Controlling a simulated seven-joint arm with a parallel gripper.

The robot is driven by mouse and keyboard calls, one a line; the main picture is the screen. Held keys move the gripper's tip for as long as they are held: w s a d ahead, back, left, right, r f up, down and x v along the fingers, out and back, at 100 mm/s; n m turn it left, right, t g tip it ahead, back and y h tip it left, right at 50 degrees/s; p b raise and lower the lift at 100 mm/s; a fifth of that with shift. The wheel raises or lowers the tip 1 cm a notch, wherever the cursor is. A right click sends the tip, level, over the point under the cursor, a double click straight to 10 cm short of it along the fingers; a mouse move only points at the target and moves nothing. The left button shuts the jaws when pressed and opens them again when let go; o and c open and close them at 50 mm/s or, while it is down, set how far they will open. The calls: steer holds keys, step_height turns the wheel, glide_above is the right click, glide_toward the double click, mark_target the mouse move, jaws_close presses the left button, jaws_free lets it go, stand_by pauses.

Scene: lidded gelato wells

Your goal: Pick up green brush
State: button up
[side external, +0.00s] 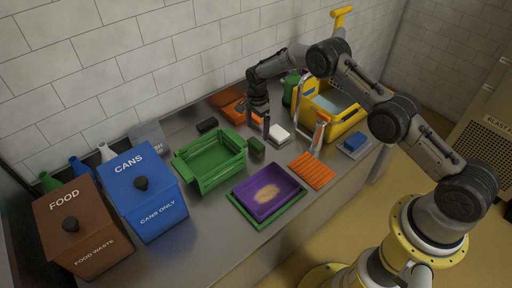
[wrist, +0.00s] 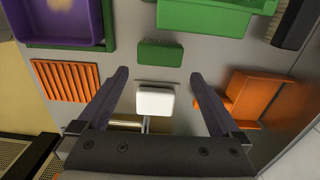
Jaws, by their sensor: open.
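A small dark green block (side external: 256,147), which looks like the green brush, lies on the grey counter beside the right end of the green crate (side external: 208,163). It also shows in the wrist view (wrist: 160,52), flat and just beyond my fingertips. My gripper (side external: 258,122) is open and empty above the counter, behind the green block in the side view. In the wrist view my gripper (wrist: 158,76) has its fingers spread wide, with a white block (wrist: 156,101) below and between them. Bristles or a handle on the green block are too small to tell.
A purple tray (side external: 249,201) on a green one lies in front. Blue (side external: 145,194) and brown bins (side external: 77,233) stand left.

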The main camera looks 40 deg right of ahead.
mark_target(256, 143)
step_height(256, 143, down, 3)
steer(key=shift+r, duration=0.1)
steer(key=shift+a+f, duration=0.2)
steer(key=shift+f, duration=1.1)
steer(key=shift+a+f, duration=0.15)
steer(key=shift+f, duration=1.15)
steer(key=c, duration=1)
steer(key=shift+r, duration=0.15)
